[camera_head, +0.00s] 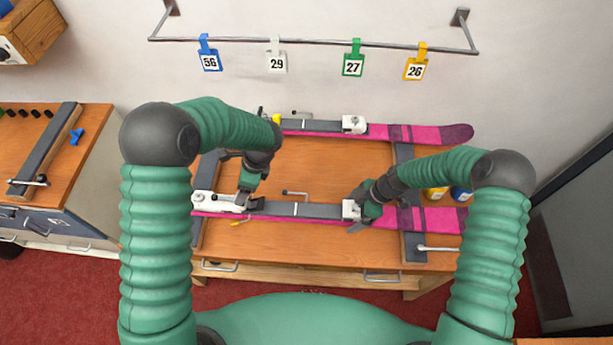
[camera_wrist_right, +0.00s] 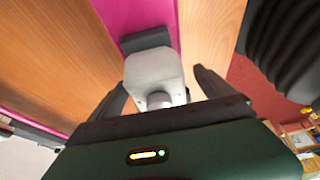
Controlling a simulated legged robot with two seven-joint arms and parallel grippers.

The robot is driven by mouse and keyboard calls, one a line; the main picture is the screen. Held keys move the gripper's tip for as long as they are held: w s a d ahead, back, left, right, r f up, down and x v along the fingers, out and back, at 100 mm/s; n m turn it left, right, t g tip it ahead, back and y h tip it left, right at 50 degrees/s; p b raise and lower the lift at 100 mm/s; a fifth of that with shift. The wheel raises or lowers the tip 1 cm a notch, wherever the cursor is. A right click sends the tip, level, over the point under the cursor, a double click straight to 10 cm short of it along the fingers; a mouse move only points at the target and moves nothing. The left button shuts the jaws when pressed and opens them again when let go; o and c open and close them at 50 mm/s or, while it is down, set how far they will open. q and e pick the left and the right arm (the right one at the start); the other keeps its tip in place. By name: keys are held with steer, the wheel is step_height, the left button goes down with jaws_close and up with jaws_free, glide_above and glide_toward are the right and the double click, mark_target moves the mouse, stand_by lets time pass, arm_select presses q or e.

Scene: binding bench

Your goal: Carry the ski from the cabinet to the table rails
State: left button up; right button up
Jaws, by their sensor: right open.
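A pink ski (camera_head: 390,217) with a grey middle strip and white binding parts lies across the dark table rails (camera_head: 414,246), along the near side of the wooden table (camera_head: 330,170). A second pink ski (camera_head: 420,132) lies parallel behind it. My right gripper (camera_head: 355,212) is open at the near ski's right white binding part. In the right wrist view this white part (camera_wrist_right: 155,72) sits between the spread dark fingers. My left gripper (camera_head: 249,203) is down at the near ski's left white binding part (camera_head: 213,202); its fingers are too small to read.
A wooden bench (camera_head: 90,140) with a clamp rail and blue drawers stands at the left. A yellow can (camera_head: 434,194) and a blue can (camera_head: 461,194) stand behind the near ski's right end. Numbered tags hang from a wall bar (camera_head: 310,41).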

steer(key=v, duration=1.1)
steer(key=shift+d+r, duration=0.15)
steer(key=shift+d, duration=0.1)
steer(key=shift+a, duration=0.15)
